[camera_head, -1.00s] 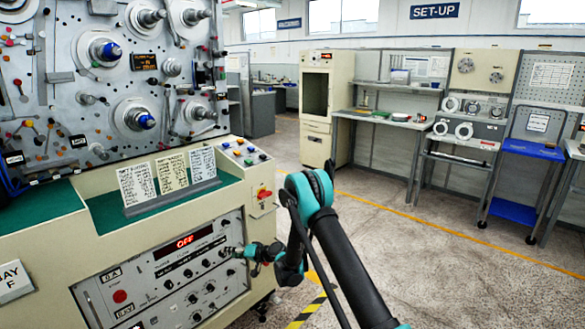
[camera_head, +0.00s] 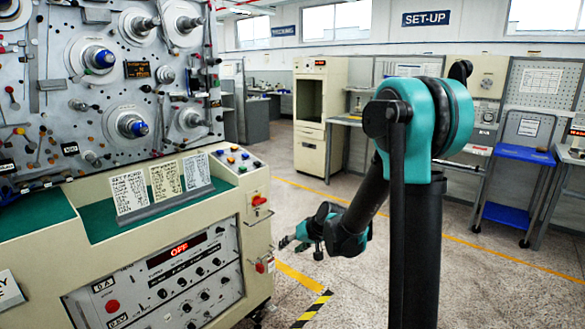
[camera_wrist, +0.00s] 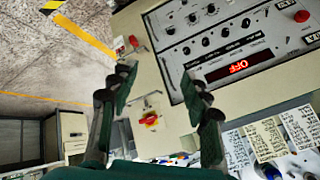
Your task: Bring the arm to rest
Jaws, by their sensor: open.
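My gripper (camera_head: 291,243) is in the head view at the end of my teal and black arm, just right of the cream control cabinet's end. In the wrist view my gripper (camera_wrist: 160,82) has its two dark fingers spread apart with nothing between them. The cream cabinet (camera_head: 258,230) carries a front panel with a red OFF display (camera_head: 177,249), which shows upside down in the wrist view (camera_wrist: 237,67). A red-and-yellow knob (camera_wrist: 150,119) shows beyond and between the fingers. My upper arm stands upright at the right and hides part of the room.
Spindles (camera_head: 133,127) fill the grey machine face above the cabinet. Label cards (camera_head: 165,181) stand on the green top. A yellow floor line (camera_head: 330,192) and striped tape (camera_head: 312,309) mark the floor. A cream upright cabinet (camera_head: 313,150) and a blue cart (camera_head: 515,215) stand behind.

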